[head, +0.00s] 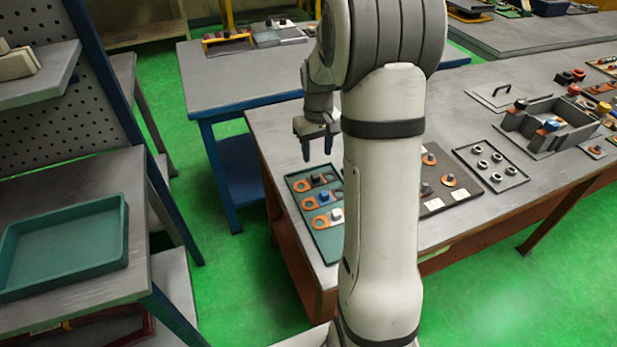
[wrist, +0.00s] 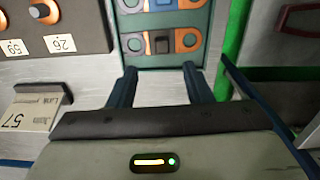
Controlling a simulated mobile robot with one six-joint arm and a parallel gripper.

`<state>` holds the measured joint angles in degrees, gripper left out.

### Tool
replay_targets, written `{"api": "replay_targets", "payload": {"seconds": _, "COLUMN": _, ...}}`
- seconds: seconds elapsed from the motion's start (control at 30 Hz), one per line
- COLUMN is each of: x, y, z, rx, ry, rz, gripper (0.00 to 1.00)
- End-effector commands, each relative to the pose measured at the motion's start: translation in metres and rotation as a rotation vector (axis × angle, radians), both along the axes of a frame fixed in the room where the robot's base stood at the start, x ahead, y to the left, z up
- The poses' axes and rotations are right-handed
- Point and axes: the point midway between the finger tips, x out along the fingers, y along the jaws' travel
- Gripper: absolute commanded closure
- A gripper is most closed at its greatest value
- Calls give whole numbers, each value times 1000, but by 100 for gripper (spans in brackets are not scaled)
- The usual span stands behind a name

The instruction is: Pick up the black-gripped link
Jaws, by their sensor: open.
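The black-gripped link (head: 318,180) is an orange link with a black block at its middle. It lies in the far row of a green tray (head: 334,250) on the workbench. In the wrist view the black-gripped link (wrist: 162,43) lies across the tray (wrist: 150,62), just beyond my fingertips. My gripper (head: 317,152) points down, open and empty, above the tray's far end. In the wrist view my gripper (wrist: 160,76) has its fingers apart, with nothing between them. A blue-gripped link (head: 323,197) and a white-gripped link (head: 336,215) lie nearer in the same tray.
A grey fixture (head: 545,125) stands farther right. A label plate (wrist: 32,108) is left of my gripper in the wrist view.

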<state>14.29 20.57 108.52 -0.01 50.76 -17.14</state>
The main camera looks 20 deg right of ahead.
Motion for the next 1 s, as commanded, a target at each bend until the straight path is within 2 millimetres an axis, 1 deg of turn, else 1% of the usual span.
{"api": "replay_targets", "payload": {"seconds": 0.33, "x": 0, "y": 1, "z": -38, "rx": 2, "ry": 6, "rz": 1, "gripper": 55}}
{"api": "replay_targets", "payload": {"seconds": 0.5, "x": -1, "y": 4, "z": -65, "rx": 2, "ry": 6, "rz": 2, "gripper": 55}}
{"api": "replay_targets", "payload": {"seconds": 0.6, "x": -1, "y": 4, "z": -75, "rx": 1, "ry": 4, "rz": 1, "gripper": 55}}
{"api": "replay_targets", "payload": {"seconds": 0.7, "x": -1, "y": 4, "z": -79, "rx": 1, "ry": 4, "rz": 1, "gripper": 55}}
{"api": "replay_targets", "payload": {"seconds": 0.87, "x": -1, "y": 4, "z": -79, "rx": 1, "ry": 3, "rz": 1, "gripper": 55}}
{"api": "replay_targets", "payload": {"seconds": 0.9, "x": -1, "y": 4, "z": -79, "rx": 1, "ry": 2, "rz": 1, "gripper": 55}}
{"api": "replay_targets", "payload": {"seconds": 1.0, "x": -1, "y": 4, "z": -79, "rx": 1, "ry": 2, "rz": 2, "gripper": 64}}
